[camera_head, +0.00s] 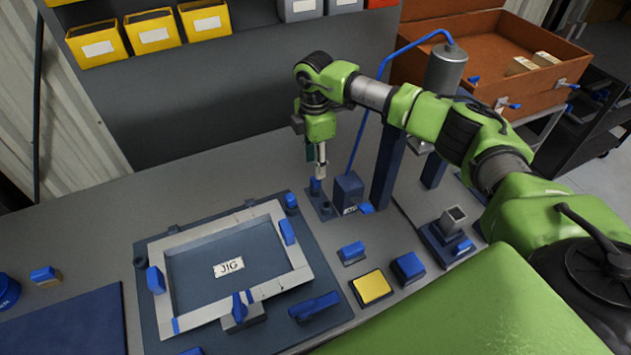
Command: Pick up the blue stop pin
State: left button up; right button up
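A small blue pin (315,186) stands upright on a dark base plate (326,214) behind the jig's right corner. My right gripper (320,172) points down just above this pin, with its pale fingertips at or very near the pin's top. The fingers are seen nearly edge-on, so I cannot tell whether they are open, shut or touching the pin. Another short blue peg (291,201) stands at the back right corner of the jig (230,267). I cannot tell for certain which is the stop pin. My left gripper is out of view.
A dark blue block (348,188) with a blue lever stands close right of the pin. A blue post (387,168) rises further right. Blue blocks (408,266) and a yellow-topped pad (371,287) lie in front. Yellow bins (151,31) sit on the back rack.

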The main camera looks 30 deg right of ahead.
aim_at(315, 179)
notch_tip(315, 179, down, 2)
jog(key=shift+w+f, duration=0.1)
jog(key=shift+f+p, duration=0.55)
notch_tip(315, 179, down, 4)
jog(key=shift+d+r+p, duration=0.15)
jog(key=shift+r+p, duration=0.1)
jog(key=shift+p, duration=0.35)
jog(key=shift+f, duration=0.4)
grip_shut()
